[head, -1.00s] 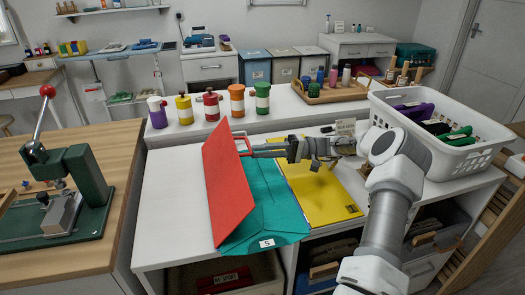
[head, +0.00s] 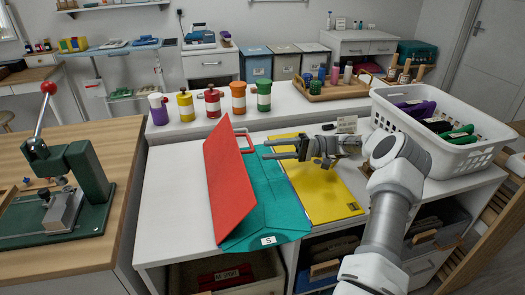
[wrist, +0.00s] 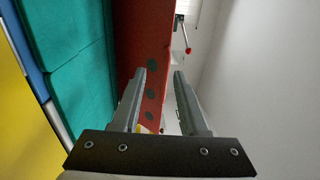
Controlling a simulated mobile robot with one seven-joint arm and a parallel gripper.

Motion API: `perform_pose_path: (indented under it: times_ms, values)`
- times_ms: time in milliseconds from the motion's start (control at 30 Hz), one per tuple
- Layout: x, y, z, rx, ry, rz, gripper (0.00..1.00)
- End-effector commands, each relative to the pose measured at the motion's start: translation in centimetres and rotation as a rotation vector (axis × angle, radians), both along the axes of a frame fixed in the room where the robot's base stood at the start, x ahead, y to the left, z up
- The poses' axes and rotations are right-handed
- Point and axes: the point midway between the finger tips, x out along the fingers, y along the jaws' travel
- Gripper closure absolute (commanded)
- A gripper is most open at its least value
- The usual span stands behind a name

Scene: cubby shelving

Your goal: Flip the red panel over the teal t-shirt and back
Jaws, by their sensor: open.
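The red panel (head: 229,187) stands tilted up at the left side of the teal t-shirt (head: 268,202) in the head view. A red handle (head: 243,141) sticks out from its far edge. The t-shirt lies flat, with a white size label (head: 268,240) at its near end. My gripper (head: 268,149) is open and empty, a short way right of the handle and above the far part of the shirt. In the wrist view the red panel (wrist: 133,38) and teal shirt (wrist: 72,55) show beyond the open fingers (wrist: 161,74).
A yellow panel (head: 318,185) lies flat to the right of the shirt. A white basket (head: 450,157) with purple and green items stands at the right. Several coloured jars (head: 212,103) line the raised shelf behind. A green press (head: 75,195) is at the left.

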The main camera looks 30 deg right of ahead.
Motion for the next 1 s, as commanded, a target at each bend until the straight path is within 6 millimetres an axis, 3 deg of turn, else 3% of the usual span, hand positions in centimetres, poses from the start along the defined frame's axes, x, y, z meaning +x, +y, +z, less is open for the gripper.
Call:
perform_pose_path:
  times_ms: [100,300,1000]
  values:
    - [-0.3,-1.8,-0.3,-0.001,0.001,-0.003,0.56]
    - [-0.7,-3.4,-0.4,-0.002,0.002,-0.001,0.56]
    - [-0.6,-3.2,0.2,-0.029,-0.004,0.012,0.56]
